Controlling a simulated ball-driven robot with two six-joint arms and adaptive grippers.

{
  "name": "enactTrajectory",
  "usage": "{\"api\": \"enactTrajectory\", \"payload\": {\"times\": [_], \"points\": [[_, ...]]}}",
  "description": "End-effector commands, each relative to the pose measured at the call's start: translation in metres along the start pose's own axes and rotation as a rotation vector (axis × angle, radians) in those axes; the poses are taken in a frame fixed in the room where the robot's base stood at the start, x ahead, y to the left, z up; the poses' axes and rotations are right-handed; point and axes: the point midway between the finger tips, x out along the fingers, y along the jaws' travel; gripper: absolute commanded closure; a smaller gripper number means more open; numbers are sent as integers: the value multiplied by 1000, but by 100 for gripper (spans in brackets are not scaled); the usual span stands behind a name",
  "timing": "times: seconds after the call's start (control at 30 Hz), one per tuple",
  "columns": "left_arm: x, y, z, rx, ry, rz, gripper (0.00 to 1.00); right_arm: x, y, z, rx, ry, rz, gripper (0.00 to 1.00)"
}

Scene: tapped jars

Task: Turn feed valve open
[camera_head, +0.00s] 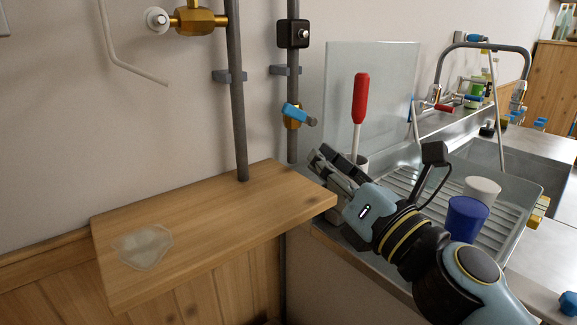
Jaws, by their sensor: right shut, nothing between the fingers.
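A brass valve with a blue lever (297,115) sits on the right-hand vertical pipe at the wall. Its lever points to the right and slightly down, across the pipe. A second brass valve (195,19) with a pale round knob sits on the left pipe at the top edge. I cannot tell from the view which of them is the feed valve. My right gripper (322,162) is shut and empty, below and a little right of the blue lever, apart from it. It is by the shelf's right end. My left gripper is not in view.
A wooden shelf (190,228) with a pale wet-looking patch (143,247) juts out below the pipes. A black box (292,33) is on the right pipe. At right stand a red-handled tool (360,98), a glass panel (398,75), a blue cup (466,219), a white cup (482,190) and a sink (505,165).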

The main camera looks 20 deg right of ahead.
Motion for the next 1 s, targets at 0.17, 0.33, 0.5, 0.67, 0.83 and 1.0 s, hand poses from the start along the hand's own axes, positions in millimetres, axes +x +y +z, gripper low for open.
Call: {"api": "enactTrajectory", "payload": {"times": [0.17, 0.33, 0.5, 0.67, 0.83, 1.0], "points": [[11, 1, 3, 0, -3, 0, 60, 1, -3, -13, 26, -8, -11, 100], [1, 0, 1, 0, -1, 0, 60, 24, -1, -9, 24, -9, -10, 100], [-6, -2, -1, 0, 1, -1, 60, 56, -2, -9, 22, -9, -9, 100], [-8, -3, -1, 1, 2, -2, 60, 81, -3, -10, 21, -7, -10, 100], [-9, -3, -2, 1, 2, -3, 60, 95, -3, -11, 21, -6, -10, 100], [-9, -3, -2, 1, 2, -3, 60, 98, -4, -12, 20, -6, -11, 100]]}}
